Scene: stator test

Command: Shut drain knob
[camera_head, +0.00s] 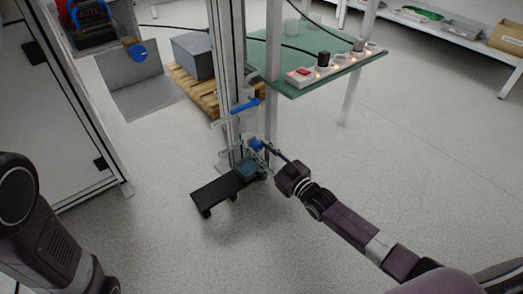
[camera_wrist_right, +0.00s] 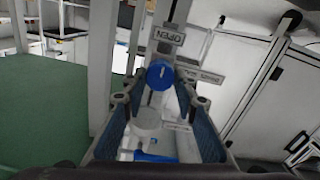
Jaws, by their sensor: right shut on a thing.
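The blue drain knob (camera_head: 256,144) sits low on the upright metal frame in the head view. In the right wrist view the round blue knob (camera_wrist_right: 160,76) lies between my fingertips, below a label reading OPEN (camera_wrist_right: 166,36) that appears turned. My right gripper (camera_head: 266,152) reaches the knob from the right; in the wrist view its two fingers (camera_wrist_right: 160,102) stand either side of the knob, shut on it. Finger contact is hard to see. My left arm shows at the left edge of the head view, its gripper out of frame.
A blue-handled lever (camera_head: 245,106) is higher on the frame. A black low platform (camera_head: 218,196) extends left below the knob. A green table (camera_head: 345,66) with a power strip (camera_head: 335,66) stands behind, right. Floor is clear at right.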

